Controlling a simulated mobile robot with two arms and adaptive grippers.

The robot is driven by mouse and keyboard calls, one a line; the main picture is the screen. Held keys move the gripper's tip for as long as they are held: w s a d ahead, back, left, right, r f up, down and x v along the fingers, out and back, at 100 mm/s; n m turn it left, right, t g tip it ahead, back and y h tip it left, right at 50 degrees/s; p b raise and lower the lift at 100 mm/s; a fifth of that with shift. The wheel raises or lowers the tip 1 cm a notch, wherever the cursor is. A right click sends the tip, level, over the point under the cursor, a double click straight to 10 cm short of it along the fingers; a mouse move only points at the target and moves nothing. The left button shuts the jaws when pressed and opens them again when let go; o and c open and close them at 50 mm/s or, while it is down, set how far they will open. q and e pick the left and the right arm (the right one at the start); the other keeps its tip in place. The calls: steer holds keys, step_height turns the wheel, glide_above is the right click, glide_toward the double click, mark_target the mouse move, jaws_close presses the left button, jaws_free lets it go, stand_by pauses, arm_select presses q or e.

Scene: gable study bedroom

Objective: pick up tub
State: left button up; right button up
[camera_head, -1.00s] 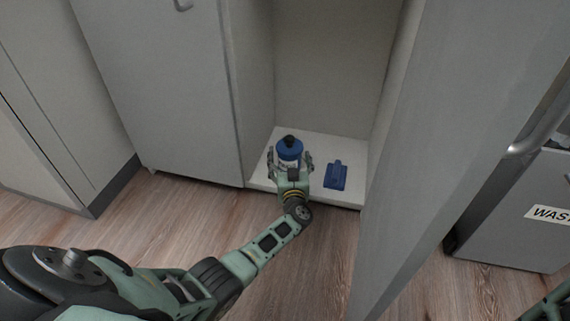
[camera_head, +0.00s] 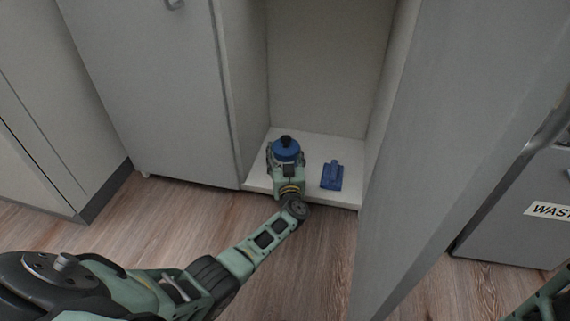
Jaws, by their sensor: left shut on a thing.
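The tub (camera_head: 286,149) has a blue lid with a dark knob on top. It stands upright at the cabinet's floor, and its lower body is mostly hidden by my gripper. My left gripper (camera_head: 286,161) reaches into the open cabinet from the front and is shut on the tub, with a finger at each side. I cannot tell whether the tub's base touches the shelf. A small part of my right arm shows at the bottom right corner; its gripper is out of the picture.
A blue flat tool with a handle (camera_head: 332,176) lies on the white cabinet floor (camera_head: 345,149), right of the tub. The open grey door (camera_head: 440,130) stands close on the right. A grey bin with a label (camera_head: 515,225) is beyond it. Wooden floor (camera_head: 170,222) lies in front.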

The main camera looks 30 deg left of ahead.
arm_select(q)
steer(key=shift+d+f, duration=0.1)
steer(key=c, duration=0.4)
steer(key=shift+o, duration=0.2)
